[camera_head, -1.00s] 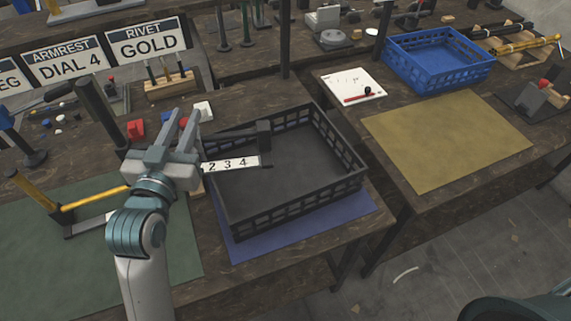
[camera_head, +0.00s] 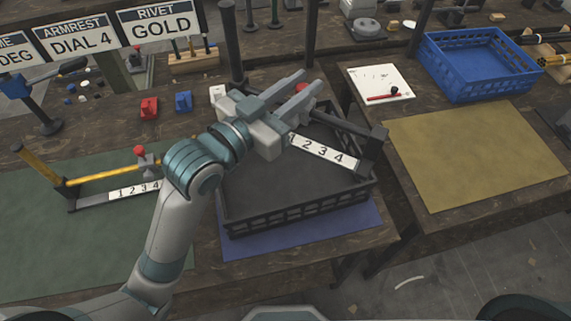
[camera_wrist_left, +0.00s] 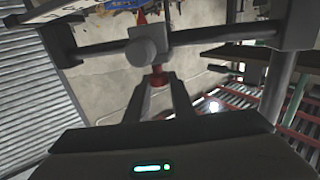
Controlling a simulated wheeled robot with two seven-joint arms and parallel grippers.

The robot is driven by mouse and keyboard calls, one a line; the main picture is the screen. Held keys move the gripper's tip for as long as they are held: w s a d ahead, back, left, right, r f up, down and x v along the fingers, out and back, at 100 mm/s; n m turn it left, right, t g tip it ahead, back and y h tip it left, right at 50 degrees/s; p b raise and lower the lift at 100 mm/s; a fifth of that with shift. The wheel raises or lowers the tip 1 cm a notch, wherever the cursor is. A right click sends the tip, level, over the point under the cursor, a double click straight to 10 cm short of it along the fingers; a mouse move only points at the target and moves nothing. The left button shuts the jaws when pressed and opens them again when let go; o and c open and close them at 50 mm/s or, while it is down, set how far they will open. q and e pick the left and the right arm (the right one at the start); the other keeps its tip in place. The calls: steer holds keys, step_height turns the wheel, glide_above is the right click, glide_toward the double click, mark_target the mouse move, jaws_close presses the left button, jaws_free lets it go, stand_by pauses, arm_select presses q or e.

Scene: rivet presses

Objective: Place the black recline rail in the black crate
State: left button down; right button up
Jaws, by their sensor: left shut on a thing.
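The black recline rail (camera_head: 371,152) has a dark end block and a white strip marked 1 2 3 4. It hangs tilted over the right part of the black crate (camera_head: 290,215). My left gripper (camera_head: 312,83) is shut on the rail, near a red knob, above the crate's back side. In the left wrist view the rail (camera_wrist_left: 215,37) is a dark bar crossing beyond my fingers (camera_wrist_left: 158,85), with a grey round knob and red parts. The crate's visible floor is bare; its back left is hidden by my arm. My right gripper is not in view.
The crate stands on a blue mat (camera_head: 300,238). A yellow rail (camera_head: 100,175) lies on the green mat (camera_head: 60,240) at left. A blue crate (camera_head: 480,65) and a bare tan mat (camera_head: 470,155) are on the right table. A dark post (camera_head: 232,45) stands behind the crate.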

arm_select(q)
steer(key=shift+w+a+f, duration=0.1)
steer(key=shift+w+f, duration=0.1)
steer(key=shift+w, duration=0.2)
steer(key=w+a+f+p, duration=0.2)
steer(key=w+a+f, duration=0.3)
steer(key=w, duration=0.4)
steer(key=shift+w+f, duration=0.4)
steer(key=shift+f, duration=0.35)
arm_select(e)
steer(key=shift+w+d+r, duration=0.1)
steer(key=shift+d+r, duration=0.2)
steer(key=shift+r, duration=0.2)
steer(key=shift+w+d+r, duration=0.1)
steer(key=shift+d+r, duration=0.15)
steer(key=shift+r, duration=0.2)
arm_select(q)
steer(key=shift+f, duration=0.1)
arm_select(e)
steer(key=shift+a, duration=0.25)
arm_select(q)
step_height(320, 180, down, 4)
steer(key=shift+r+p, duration=0.1)
steer(key=shift+p, duration=0.35)
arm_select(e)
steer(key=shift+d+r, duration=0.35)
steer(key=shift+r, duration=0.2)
